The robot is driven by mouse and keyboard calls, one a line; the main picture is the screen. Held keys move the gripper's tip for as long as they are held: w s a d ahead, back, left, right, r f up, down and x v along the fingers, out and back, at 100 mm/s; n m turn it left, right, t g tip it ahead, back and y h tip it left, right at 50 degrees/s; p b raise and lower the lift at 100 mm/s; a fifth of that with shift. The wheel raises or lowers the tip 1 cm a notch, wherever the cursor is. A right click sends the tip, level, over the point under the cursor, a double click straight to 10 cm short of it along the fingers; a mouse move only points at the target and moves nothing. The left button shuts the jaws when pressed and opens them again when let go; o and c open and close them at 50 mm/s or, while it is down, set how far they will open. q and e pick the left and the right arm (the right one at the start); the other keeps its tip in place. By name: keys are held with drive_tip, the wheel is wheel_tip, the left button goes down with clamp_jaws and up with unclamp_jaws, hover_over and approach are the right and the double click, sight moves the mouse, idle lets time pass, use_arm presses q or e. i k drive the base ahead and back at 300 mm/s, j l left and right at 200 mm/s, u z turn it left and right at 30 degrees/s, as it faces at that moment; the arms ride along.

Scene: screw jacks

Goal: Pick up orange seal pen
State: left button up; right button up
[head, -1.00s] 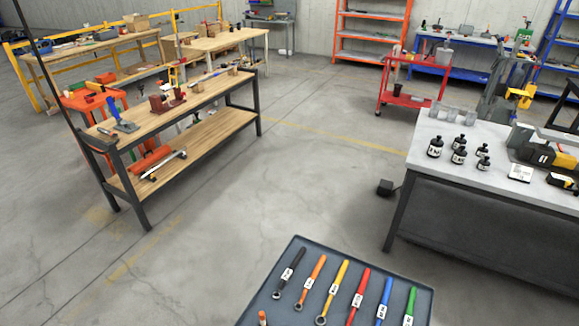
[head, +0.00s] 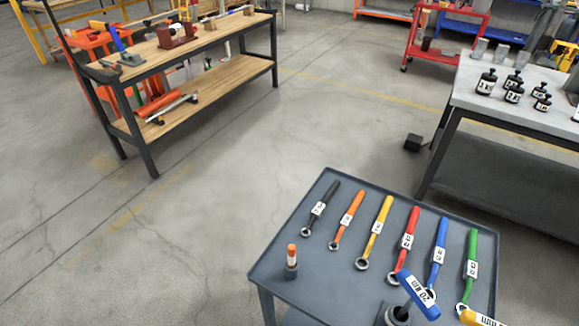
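The orange seal pen (head: 291,255) stands upright near the left front edge of the grey tray table (head: 262,271) in the head view. It has an orange upper part and a dark lower part with a pale label between. No gripper shows in this view, so I cannot see either of them.
Several coloured wrenches, including an orange one (head: 347,219), lie in a row behind and right of the pen. A blue-handled tool (head: 418,294) stands at the front. A wooden workbench (head: 200,48) is at left and a grey bench (head: 525,113) at right. Open floor lies between.

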sight(291, 248)
drive_tip(key=k, duration=0.4)
drive_tip(key=i+l+u, duration=0.1)
drive_tip(key=l+u, duration=0.4)
drive_tip(key=l, duration=0.3)
drive_tip(key=i+l+u, duration=0.1)
drive_tip(key=i+l, duration=0.15)
drive_tip(key=l, duration=0.15)
drive_tip(key=l+u, duration=0.25)
drive_tip(key=l, duration=0.55)
drive_tip(key=k, duration=0.05)
